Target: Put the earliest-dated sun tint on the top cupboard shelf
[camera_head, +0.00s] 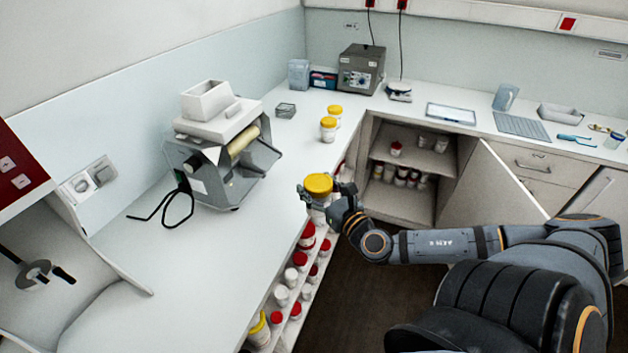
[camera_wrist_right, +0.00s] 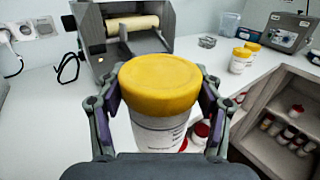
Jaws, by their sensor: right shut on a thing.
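My right gripper (camera_head: 328,192) is shut on a yellow-lidded white jar (camera_head: 319,184), held upright near the counter's front edge. The same jar fills the middle of the right wrist view (camera_wrist_right: 160,95); its label print is too small to read. Two more yellow-lidded jars stand on the counter further back, one nearer (camera_head: 328,130) and one behind it (camera_head: 335,112). The corner cupboard (camera_head: 400,209) is open; its upper shelf (camera_head: 416,164) holds a red-lidded jar (camera_head: 396,149) and some white ones. Several jars stand on its lower level. My left gripper is out of view.
A roller mill (camera_head: 220,150) with a black cable stands on the left counter. Red-, white- and yellow-lidded jars line the shelves under the counter edge. The cupboard door (camera_head: 490,190) stands open to the right. A grey device (camera_head: 360,70) sits in the back corner.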

